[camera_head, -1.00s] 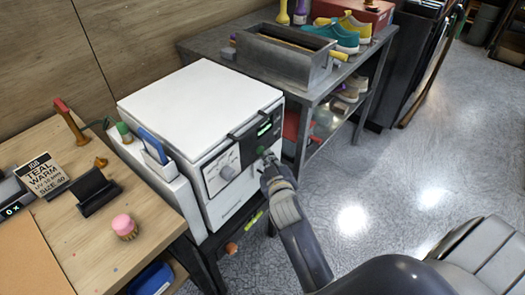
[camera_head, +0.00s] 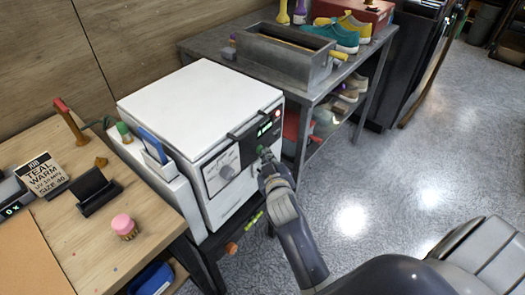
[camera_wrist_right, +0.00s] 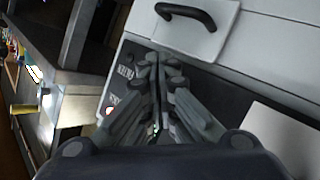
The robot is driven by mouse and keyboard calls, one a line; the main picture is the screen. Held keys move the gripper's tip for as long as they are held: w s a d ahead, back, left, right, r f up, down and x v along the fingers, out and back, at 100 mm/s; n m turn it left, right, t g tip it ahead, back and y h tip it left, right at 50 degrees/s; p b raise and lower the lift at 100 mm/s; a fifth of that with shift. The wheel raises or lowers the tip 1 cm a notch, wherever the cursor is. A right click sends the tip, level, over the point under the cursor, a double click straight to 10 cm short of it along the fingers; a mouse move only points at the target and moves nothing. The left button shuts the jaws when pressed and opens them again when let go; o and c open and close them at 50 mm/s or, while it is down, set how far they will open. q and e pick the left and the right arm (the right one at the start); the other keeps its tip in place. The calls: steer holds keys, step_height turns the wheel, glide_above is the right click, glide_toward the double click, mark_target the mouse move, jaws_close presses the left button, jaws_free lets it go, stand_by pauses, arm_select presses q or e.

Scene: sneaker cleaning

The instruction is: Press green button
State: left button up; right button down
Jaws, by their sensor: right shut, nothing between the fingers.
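The white boxy machine (camera_head: 190,100) stands between the wooden bench and the metal table. Its dark front panel (camera_head: 268,133) has a green-lit display (camera_head: 264,129), a small glowing red light (camera_head: 277,114) and a green button (camera_head: 261,149). My right gripper (camera_head: 265,160) is shut and empty, its tips at the green button; whether they touch it I cannot tell. In the right wrist view the closed fingers (camera_wrist_right: 155,62) lie in front of the dark lettered panel (camera_wrist_right: 126,72), and only specks of green show between them. My left gripper is not in view.
A wooden bench (camera_head: 75,220) stands at left, and a metal table (camera_head: 205,47) with a grey box (camera_head: 285,55) and shoes behind. The floor at right is open.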

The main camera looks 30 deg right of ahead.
stand_by(0.5)
steer(key=shift+s+d+p, duration=0.3)
steer(key=shift+s+p, duration=0.25)
steer(key=shift+s, duration=0.25)
steer(key=s, duration=0.1)
steer(key=s+d+p, duration=0.1)
steer(key=s, duration=0.1)
steer(key=s+d+p, duration=0.1)
steer(key=shift+s, duration=0.3)
stand_by(0.6)
